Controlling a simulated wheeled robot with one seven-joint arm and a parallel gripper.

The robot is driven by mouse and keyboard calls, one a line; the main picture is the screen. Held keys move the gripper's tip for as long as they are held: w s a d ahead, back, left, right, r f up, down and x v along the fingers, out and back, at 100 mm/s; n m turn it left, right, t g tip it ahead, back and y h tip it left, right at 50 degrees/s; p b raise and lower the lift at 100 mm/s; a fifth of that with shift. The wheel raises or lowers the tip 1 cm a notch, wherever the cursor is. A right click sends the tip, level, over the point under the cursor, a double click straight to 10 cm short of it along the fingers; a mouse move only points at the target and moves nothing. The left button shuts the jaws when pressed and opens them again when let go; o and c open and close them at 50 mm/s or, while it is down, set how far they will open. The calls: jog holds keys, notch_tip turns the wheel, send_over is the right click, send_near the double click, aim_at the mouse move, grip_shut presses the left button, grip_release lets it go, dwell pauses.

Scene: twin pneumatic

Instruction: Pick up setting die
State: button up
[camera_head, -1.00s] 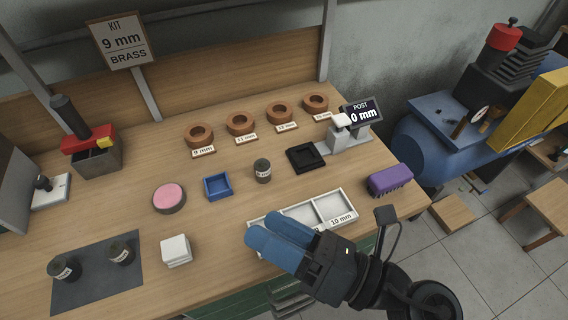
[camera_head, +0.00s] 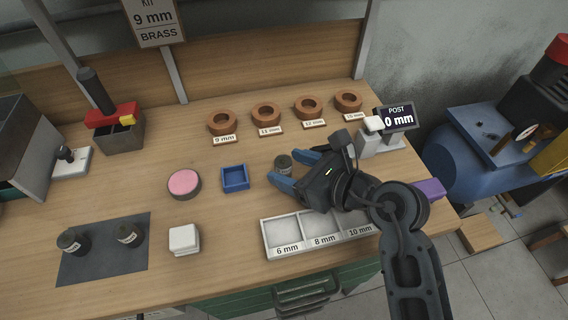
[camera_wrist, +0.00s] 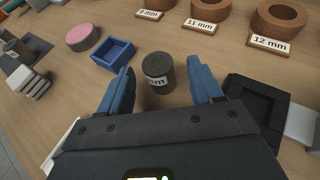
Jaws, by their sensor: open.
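A small dark grey cylinder with a pale label, which I take to be the setting die (camera_head: 284,162), stands upright on the wooden bench, right of the blue tray. In the wrist view the die (camera_wrist: 157,72) appears between my two blue fingertips, with a gap on each side; part of its label reads "mm". My gripper (camera_head: 292,170) is open and empty, close to the die, its fingers pointing at it.
The blue tray (camera_head: 235,179) and a pink-topped round pad (camera_head: 184,184) are left of the die. Several copper-coloured rings (camera_head: 222,122) stand behind. A white sorting tray (camera_head: 283,255) lies in front. A black square holder (camera_wrist: 262,105) is close to my right finger.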

jog(key=shift+x, duration=1.2)
jog(key=shift+c, duration=0.5)
grip_shut()
